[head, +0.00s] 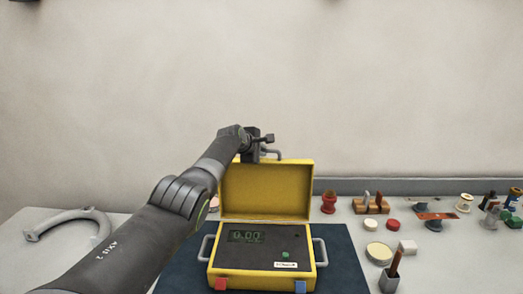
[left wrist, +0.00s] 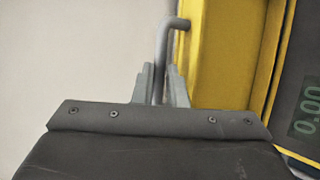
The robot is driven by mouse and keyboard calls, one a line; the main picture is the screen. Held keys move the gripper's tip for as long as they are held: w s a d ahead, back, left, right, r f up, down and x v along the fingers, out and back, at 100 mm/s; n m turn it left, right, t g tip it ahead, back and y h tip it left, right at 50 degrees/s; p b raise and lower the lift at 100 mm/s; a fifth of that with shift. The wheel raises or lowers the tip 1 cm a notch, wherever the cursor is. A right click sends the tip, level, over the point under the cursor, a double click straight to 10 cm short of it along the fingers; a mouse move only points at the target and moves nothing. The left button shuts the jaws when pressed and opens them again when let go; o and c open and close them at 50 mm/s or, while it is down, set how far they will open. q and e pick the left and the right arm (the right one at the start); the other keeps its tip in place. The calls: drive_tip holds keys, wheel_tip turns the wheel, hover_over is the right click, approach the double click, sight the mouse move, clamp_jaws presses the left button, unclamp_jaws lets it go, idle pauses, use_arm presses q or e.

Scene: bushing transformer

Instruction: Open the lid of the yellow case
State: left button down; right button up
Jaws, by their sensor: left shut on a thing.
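The yellow case (head: 263,257) stands on a dark blue mat (head: 338,254), with its dark panel and green "0.00" display exposed. Its lid (head: 265,190) is raised, roughly upright, at the back of the case. My left gripper (head: 264,152) is at the lid's top edge. In the left wrist view the two fingers of the left gripper (left wrist: 161,85) are shut around the lid's grey handle (left wrist: 164,45). The lid's yellow side (left wrist: 215,50) is right of the fingers there. My right gripper is in neither view.
A grey curved handle-like part (head: 70,222) lies on the table at left. Right of the mat are a red piece (head: 329,202), a wooden rack (head: 371,206), a cup with a stick (head: 390,280) and several small parts. A plain wall is behind.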

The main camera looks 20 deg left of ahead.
use_arm(q)
drive_tip(key=shift+r, duration=0.3)
drive_tip(key=c, duration=1.5)
unclamp_jaws()
drive_tip(key=shift+o, duration=0.2)
drive_tip(key=shift+s, duration=0.1)
drive_tip(key=shift+f, duration=0.1)
drive_tip(key=b+v, duration=0.4)
drive_tip(key=v, duration=1.3)
drive_tip(key=shift+s+b, duration=0.25)
drive_tip(key=shift+b, duration=0.1)
